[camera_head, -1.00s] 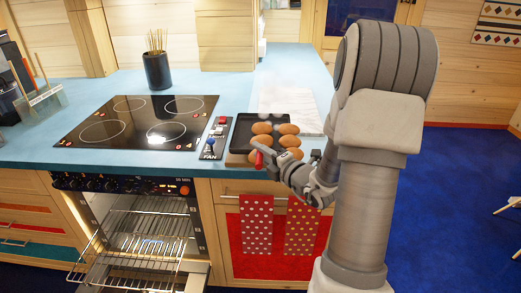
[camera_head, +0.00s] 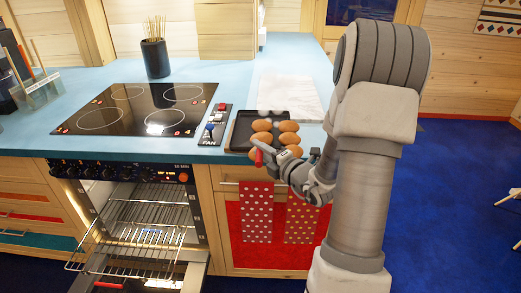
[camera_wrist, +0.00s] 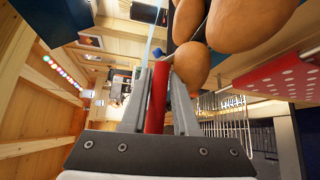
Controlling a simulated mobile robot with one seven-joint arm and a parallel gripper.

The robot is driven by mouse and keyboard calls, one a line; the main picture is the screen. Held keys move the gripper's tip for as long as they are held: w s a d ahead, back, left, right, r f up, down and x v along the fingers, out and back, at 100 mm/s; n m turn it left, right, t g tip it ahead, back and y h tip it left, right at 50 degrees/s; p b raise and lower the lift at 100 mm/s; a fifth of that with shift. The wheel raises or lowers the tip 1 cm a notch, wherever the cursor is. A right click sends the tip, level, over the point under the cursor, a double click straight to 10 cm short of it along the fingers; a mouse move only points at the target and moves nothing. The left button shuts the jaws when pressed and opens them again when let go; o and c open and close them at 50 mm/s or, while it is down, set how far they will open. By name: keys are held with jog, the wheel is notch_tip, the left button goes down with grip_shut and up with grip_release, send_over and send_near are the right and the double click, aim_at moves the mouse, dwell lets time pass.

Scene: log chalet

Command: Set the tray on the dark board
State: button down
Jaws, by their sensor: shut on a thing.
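The tray (camera_head: 243,128) is dark and shallow, with several round brown, roll-like things (camera_head: 289,138) on it. It is at the counter's front edge, right of the cooktop controls. My gripper (camera_head: 264,154) is at its front, shut on a red bar that looks like its handle. The wrist view shows this red bar (camera_wrist: 157,98) between the fingers, with the brown things (camera_wrist: 192,66) close above. I cannot pick out the dark board apart from the tray; a thin brownish edge shows at the tray's lower left. Whether the tray touches the counter is hidden.
A black cooktop (camera_head: 140,108) and a control panel (camera_head: 214,125) lie to the left. A pale slab (camera_head: 288,92) lies behind the tray. Below, the oven stands open with its wire rack (camera_head: 135,240) out. Dotted towels (camera_head: 256,210) hang under the counter front.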

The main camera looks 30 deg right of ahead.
jog(key=shift+f, duration=0.1)
jog(key=c, duration=0.7)
grip_release()
jog(key=shift+o, duration=0.6)
jog(key=shift+s+f, duration=0.1)
jog(key=shift+f, duration=0.1)
jog(key=s+d+r+p, duration=0.2)
jog(key=s+p, duration=0.7)
jog(key=s, duration=0.8)
jog(key=shift+r, duration=0.15)
